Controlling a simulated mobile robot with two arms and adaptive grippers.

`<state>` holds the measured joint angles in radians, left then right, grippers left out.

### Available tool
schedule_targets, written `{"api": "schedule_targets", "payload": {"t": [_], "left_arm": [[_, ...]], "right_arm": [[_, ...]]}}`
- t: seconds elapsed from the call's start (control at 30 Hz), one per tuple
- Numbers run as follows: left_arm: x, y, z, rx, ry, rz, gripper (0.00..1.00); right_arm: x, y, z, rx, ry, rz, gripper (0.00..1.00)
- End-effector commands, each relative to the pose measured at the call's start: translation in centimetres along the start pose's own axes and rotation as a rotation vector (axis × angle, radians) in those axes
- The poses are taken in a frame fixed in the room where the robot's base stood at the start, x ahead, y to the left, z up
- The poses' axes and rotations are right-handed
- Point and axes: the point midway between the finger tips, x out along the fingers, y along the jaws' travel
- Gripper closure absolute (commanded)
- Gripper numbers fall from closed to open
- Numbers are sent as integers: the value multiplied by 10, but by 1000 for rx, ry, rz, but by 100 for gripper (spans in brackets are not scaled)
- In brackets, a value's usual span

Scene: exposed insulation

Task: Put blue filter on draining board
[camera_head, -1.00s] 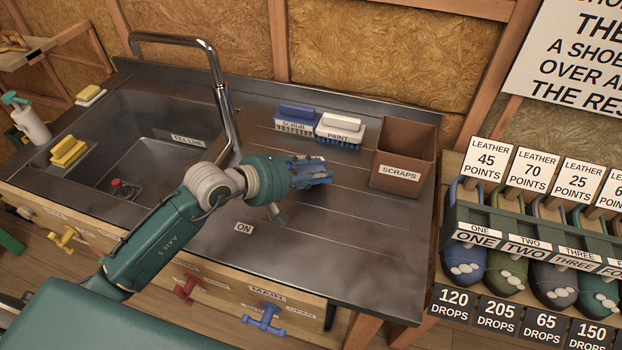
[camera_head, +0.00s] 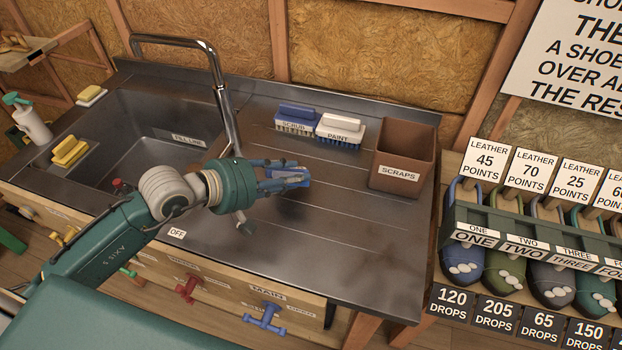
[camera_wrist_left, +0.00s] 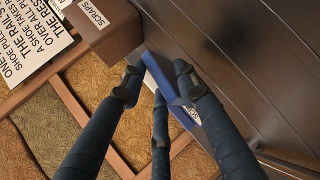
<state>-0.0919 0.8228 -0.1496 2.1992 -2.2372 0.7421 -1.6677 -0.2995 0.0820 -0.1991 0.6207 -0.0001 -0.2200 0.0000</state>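The blue filter (camera_head: 291,177) is a small blue block between the fingers of my left gripper (camera_head: 288,172). The gripper appears shut on it and holds it over the metal draining board (camera_head: 350,235), with a dark shadow below. In the left wrist view, the filter (camera_wrist_left: 163,77) shows as a blue slab between the dark fingers of the left gripper (camera_wrist_left: 157,82). The fingers hide part of it. My right gripper is not in view.
The blue scrub brush (camera_head: 297,112), white paint brush (camera_head: 340,125) and brown scraps bin (camera_head: 402,155) stand along the back of the board. The tap (camera_head: 225,100) and sink (camera_head: 150,135) are to the left. The board's front and right are clear.

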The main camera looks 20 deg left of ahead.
Motion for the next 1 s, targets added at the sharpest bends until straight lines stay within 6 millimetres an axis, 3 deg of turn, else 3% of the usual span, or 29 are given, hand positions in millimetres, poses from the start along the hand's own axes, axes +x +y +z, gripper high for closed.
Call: {"api": "schedule_targets", "payload": {"t": [0.5, 1.0], "left_arm": [[-56, 51, 0, 2, 1, -1, 70], [-59, 53, 0, 0, 0, 1, 70]], "right_arm": [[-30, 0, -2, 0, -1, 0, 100], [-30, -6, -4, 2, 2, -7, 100]]}}
